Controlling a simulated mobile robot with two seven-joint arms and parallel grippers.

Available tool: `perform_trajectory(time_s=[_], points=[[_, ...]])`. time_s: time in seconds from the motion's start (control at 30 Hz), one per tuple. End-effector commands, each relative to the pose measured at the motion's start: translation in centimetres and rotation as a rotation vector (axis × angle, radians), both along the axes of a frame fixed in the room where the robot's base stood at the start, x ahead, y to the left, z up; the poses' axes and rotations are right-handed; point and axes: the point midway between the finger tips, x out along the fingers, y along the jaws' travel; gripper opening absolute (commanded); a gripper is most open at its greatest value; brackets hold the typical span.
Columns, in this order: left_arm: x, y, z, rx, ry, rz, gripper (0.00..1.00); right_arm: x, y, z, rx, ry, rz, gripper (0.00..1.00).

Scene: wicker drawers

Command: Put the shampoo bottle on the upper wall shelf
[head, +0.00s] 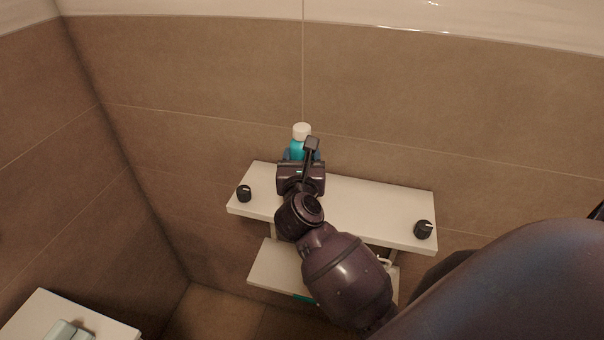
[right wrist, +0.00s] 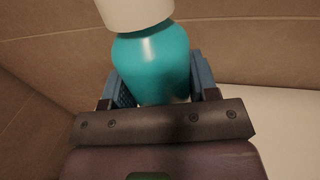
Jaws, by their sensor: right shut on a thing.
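The shampoo bottle (head: 297,149) is teal with a white cap and stands about upright at the back of the upper wall shelf (head: 375,205), near the wall. My right gripper (head: 301,155) is shut on it, with the arm reaching over the shelf from the front. In the right wrist view the bottle (right wrist: 152,65) sits between the two blue finger pads of the right gripper (right wrist: 160,85). The bottle's base is hidden behind the gripper, so I cannot tell whether it touches the shelf. My left gripper is not in view.
Two dark knobs sit at the shelf's front, one at the left (head: 244,194) and one at the right (head: 424,229). A lower shelf (head: 275,268) hangs below, partly covered by my arm. A white surface (head: 60,318) is at the lower left. The upper shelf's right part is clear.

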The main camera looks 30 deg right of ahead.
Motion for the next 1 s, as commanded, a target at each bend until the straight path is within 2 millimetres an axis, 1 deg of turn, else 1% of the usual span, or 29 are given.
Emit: perform_trajectory(time_s=[0.07,0.2,0.3,0.4,0.63,0.83,0.87,1.0], points=[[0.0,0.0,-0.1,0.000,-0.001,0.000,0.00,0.0,0.0,-0.7,0.000,0.001,0.001,0.25],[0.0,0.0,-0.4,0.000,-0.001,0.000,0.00,0.0,0.0,-2.8,-0.001,0.003,0.001,0.25],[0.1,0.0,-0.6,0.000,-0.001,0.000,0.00,0.0,0.0,-3.8,0.000,0.002,0.001,0.25],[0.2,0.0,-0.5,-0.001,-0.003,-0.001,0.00,0.0,0.0,-4.2,-0.001,-0.001,0.001,0.25],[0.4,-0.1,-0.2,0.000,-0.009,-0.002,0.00,0.0,0.0,-4.2,0.000,-0.001,0.001,0.25],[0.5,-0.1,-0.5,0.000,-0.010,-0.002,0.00,0.0,0.0,-4.7,0.000,-0.001,0.001,0.25],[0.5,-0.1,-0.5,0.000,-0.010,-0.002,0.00,0.0,0.0,-4.6,0.001,-0.001,0.001,0.58],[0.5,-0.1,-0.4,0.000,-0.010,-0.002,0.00,0.0,0.0,-4.6,0.000,0.000,0.001,0.79]])
